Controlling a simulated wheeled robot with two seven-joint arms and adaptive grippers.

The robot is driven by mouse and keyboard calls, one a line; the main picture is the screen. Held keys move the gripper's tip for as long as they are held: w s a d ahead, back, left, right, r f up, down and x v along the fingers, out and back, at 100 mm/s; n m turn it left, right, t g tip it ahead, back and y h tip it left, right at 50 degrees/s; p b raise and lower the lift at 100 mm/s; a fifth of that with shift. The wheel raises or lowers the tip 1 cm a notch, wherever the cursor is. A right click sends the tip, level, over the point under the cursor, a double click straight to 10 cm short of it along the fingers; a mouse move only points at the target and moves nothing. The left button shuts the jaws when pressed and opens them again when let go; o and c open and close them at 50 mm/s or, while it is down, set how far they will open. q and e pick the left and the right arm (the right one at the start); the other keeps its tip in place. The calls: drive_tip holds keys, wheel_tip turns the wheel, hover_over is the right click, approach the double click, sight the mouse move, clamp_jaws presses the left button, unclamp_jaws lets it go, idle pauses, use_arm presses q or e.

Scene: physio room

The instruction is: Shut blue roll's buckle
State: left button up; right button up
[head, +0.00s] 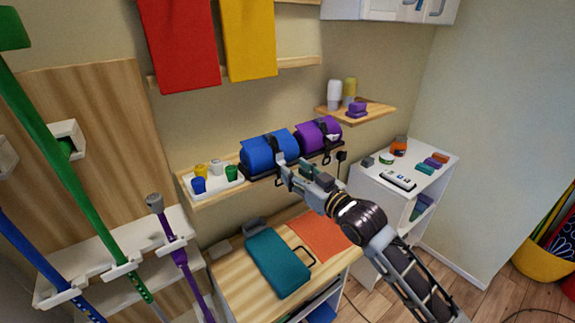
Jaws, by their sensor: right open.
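The blue roll (260,151) lies on the wall shelf, left of the purple roll (314,134). A dark strap (277,148) runs over the blue roll near its right end. My right gripper (282,168) is open, low in front of the blue roll's right end, close to the strap. The buckle is too small and partly hidden by the gripper, so I cannot tell its state or whether the gripper touches it. My left gripper is out of view.
A white tray (216,191) with small cups stands left of the roll. Below is a wooden-topped table (235,286) with a teal case (277,263) and an orange mat (318,236). A white cabinet (372,184) stands to the right. Red and yellow towels hang above.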

sight(281, 159)
drive_tip(key=shift+p+x, duration=0.35)
drive_tip(key=shift+x, duration=1.8)
drive_tip(key=shift+c, duration=0.2)
clamp_jaws()
